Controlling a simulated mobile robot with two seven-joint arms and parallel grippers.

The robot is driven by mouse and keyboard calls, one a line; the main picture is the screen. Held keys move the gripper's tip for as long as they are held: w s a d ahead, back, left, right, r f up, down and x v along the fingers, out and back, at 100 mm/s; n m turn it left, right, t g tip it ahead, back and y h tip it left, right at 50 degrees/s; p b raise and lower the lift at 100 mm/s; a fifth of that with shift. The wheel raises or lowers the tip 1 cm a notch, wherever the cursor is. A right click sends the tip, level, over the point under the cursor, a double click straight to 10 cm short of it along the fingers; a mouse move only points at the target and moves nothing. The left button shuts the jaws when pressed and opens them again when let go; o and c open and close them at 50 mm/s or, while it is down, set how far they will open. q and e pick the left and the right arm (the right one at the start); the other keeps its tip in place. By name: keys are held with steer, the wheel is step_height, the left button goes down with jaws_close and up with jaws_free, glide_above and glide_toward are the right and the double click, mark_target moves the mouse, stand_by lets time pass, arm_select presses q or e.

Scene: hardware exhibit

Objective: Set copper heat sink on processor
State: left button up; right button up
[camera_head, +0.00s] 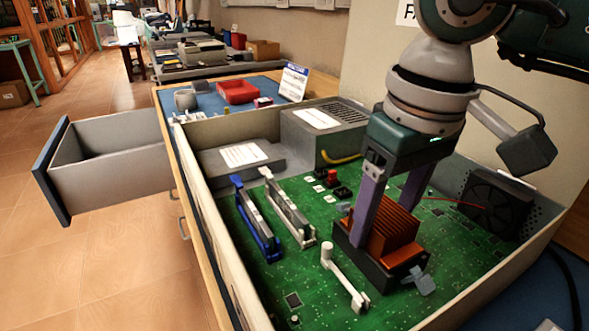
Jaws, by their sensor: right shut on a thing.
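The copper heat sink (393,232) is a block of orange-brown fins in the right half of the head view. It is at the black processor socket (370,265) on the green circuit board (320,285). My right gripper (385,225) points down with its purple fingers on either side of the heat sink, shut on it. The processor is hidden beneath the heat sink. I cannot tell whether the heat sink touches it. A pale lever (343,278) stands out at the socket's left side, and a grey tab (420,281) is at its right. My left gripper is out of view.
The board lies in an open case with raised walls (224,245). Blue (256,220) and grey (288,208) slots stand left of the socket. A black fan (495,203) is at right, a power supply (325,130) behind. An open drawer (110,163) juts out left.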

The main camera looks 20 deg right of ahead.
mark_target(385, 215)
stand_by(0.3)
steer(key=o, duration=1.1)
steer(key=shift+c, duration=0.2)
steer(key=shift+r, duration=0.2)
steer(key=shift+r, duration=0.4)
steer(key=shift+p, duration=0.3)
steer(key=shift+r+p, duration=2)
steer(key=shift+r, duration=1.05)
steer(key=shift+f, duration=0.1)
